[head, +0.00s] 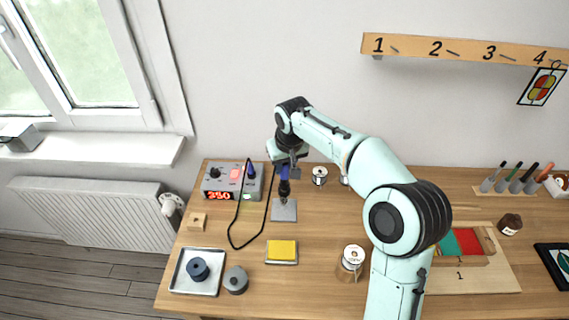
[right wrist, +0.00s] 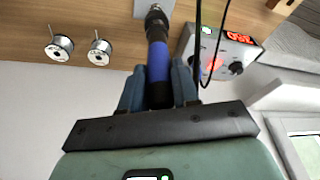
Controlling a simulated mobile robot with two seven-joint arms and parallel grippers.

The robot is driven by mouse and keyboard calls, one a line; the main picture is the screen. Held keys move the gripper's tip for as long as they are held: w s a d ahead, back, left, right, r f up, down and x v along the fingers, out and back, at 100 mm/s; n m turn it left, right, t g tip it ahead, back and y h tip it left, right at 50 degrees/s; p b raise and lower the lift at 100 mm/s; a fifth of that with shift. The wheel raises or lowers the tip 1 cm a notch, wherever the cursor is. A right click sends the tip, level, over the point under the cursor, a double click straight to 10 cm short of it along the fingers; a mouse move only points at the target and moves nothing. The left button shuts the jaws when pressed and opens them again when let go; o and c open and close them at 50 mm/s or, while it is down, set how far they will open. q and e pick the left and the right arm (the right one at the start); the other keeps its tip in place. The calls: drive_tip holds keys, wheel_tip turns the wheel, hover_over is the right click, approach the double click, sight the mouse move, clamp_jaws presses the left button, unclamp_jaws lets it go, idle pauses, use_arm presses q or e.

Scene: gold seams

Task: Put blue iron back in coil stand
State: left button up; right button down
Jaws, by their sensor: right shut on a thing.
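The blue iron (head: 284,188) is upright at the back of the workbench, held by its handle. My right gripper (head: 289,170) is shut on it, and the blue handle (right wrist: 158,62) shows between the fingers in the right wrist view. The coil stand has a grey square base plate (head: 285,212) directly below the iron. The dark lower part of the iron meets or overlaps the coil, and I cannot tell how deep the tip sits. The plate also shows at the top of the right wrist view (right wrist: 150,5). My left gripper is not in view.
The grey station (head: 215,192), reading 350, stands left of the stand, with a black cord looping over the bench. A yellow sponge (head: 282,250) lies in front. A metal tray (head: 184,277) and solder spools (head: 319,173) are nearby. My right arm covers the bench's middle.

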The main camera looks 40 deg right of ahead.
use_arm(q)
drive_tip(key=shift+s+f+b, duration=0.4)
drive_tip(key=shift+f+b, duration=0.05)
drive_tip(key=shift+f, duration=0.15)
use_arm(e)
drive_tip(key=shift+f, duration=1)
drive_tip(key=shift+c, duration=1.3)
unclamp_jaws()
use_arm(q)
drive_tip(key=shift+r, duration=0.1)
use_arm(e)
drive_tip(key=shift+r, duration=0.15)
drive_tip(key=shift+r+p, duration=1.25)
drive_tip(key=shift+r, duration=0.8)
drive_tip(key=shift+r+p, duration=0.8)
drive_tip(key=shift+r, duration=0.6)
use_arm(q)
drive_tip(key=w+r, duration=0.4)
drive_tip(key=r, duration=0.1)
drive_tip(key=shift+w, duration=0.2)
use_arm(e)
drive_tip(key=shift+f, duration=0.1)
